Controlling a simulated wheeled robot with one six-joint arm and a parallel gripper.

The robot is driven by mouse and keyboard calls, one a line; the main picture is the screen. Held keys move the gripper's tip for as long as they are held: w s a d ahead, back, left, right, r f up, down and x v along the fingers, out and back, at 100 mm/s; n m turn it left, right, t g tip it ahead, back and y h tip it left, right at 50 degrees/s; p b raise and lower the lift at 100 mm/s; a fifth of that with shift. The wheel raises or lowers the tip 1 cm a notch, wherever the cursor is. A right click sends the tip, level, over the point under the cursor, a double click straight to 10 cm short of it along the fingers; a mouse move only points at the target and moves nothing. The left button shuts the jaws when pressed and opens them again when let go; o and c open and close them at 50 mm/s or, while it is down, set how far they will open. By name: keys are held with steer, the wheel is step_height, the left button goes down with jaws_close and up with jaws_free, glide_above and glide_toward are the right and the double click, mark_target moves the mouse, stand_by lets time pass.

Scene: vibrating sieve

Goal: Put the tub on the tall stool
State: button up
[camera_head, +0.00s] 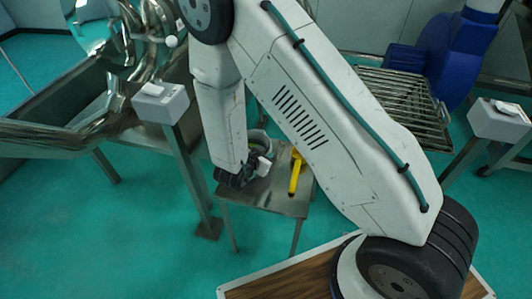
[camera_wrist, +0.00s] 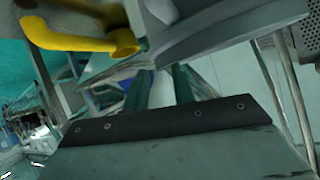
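The tub, a round grey vessel (camera_head: 259,142), stands on a small metal stool (camera_head: 278,197) in the head view, partly hidden by my arm. In the wrist view the grey tub (camera_wrist: 225,32) is large and close at the upper right, cut by the frame edge. My gripper (camera_head: 250,172) is low over the stool's left side, close to the tub. In the wrist view my gripper's two dark green fingers (camera_wrist: 163,72) are apart, with a visible gap. Their tips are near the tub's lower edge; I cannot tell whether they touch it.
A yellow object (camera_head: 296,172) lies on the stool, right of the tub; it also shows in the wrist view (camera_wrist: 85,37). A metal sieve trough (camera_head: 60,105) is at left, a slatted rack (camera_head: 405,100) at right. Grey boxes on posts (camera_head: 160,102) stand nearby.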

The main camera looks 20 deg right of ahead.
steer(key=v, duration=1)
steer(key=w+a+r+n+y, duration=0.25)
steer(key=r+y, duration=0.25)
steer(key=r, duration=0.3)
steer(key=w+a+r+n+y, duration=0.1)
steer(key=a+r+n+y, duration=0.1)
steer(key=a+r+y, duration=0.5)
steer(key=s+d+r+n+g, duration=0.3)
steer(key=s+d+r+n, duration=0.3)
steer(key=s+d+r, duration=0.55)
steer(key=s+d+r+g+h, duration=0.1)
steer(key=s+d, duration=0.3)
steer(key=s, duration=0.4)
steer(key=s+d+r+n+g+h, duration=0.1)
steer(key=s+d+r, duration=0.3)
steer(key=s, duration=0.4)
steer(key=shift+d+g+h, duration=0.5)
steer(key=shift+d+g, duration=0.15)
steer(key=shift+g, duration=0.25)
steer(key=shift+w, duration=0.1)
